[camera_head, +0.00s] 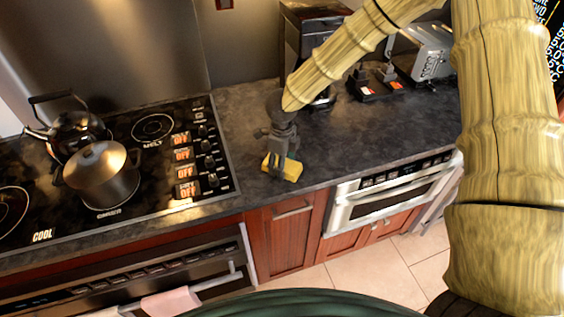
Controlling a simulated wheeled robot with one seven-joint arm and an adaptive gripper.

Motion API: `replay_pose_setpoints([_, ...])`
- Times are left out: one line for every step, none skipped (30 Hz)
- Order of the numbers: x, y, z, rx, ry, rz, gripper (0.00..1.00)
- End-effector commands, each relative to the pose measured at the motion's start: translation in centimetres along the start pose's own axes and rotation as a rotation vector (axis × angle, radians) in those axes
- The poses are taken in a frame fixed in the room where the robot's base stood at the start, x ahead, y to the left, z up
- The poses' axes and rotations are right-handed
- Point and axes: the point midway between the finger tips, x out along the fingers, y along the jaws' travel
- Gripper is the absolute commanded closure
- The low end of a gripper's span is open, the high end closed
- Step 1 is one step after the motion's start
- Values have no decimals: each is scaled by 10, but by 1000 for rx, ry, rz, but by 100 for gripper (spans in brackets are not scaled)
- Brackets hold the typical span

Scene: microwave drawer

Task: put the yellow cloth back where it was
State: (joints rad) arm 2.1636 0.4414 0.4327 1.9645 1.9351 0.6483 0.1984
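The yellow cloth (291,170) is a small yellow piece at the dark countertop (239,128), between the stove and the microwave drawer. My gripper (280,170) points down at the cloth, with its dark fingers over and in front of its middle. Yellow shows on both sides of the fingers. I cannot tell whether the fingers are closed on the cloth or only around it, nor whether the cloth rests on the counter or is just above it. The microwave drawer (390,191) is silver and appears shut under the counter.
A cooktop (160,180) at left holds a pot (103,178) and a kettle (75,130). A coffee machine (306,35) and a toaster (433,52) stand at the back, with a dark tray of small items (372,86) between them. The counter right of my gripper is clear.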

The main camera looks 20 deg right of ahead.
Motion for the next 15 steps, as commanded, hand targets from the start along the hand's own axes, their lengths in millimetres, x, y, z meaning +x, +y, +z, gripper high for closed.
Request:
replay_pose_setpoints([2, 0, 0, 0, 0, 1, 65])
replay_pose_setpoints([2, 0, 0, 0, 0, 1, 65])
replay_pose_setpoints([3, 0, 0, 0, 0, 0, 41])
replay_pose_setpoints([2, 0, 0, 0, 0, 0, 35])
replay_pose_setpoints([2, 0, 0, 0, 0, 0, 30])
replay_pose_setpoints([2, 0, 0, 0, 0, 0, 23])
replay_pose_setpoints([2, 0, 0, 0, 0, 0, 21])
replay_pose_setpoints([2, 0, 0, 0, 0, 0, 21])
replay_pose_setpoints([2, 0, 0, 0, 0, 0, 21])
replay_pose_setpoints([2, 0, 0, 0, 0, 0, 21])
replay_pose_setpoints([2, 0, 0, 0, 0, 0, 21])
replay_pose_setpoints([2, 0, 0, 0, 0, 0, 21])
replay_pose_setpoints([2, 0, 0, 0, 0, 0, 21])
replay_pose_setpoints([2, 0, 0, 0, 0, 0, 21])
replay_pose_setpoints([2, 0, 0, 0, 0, 0, 21])
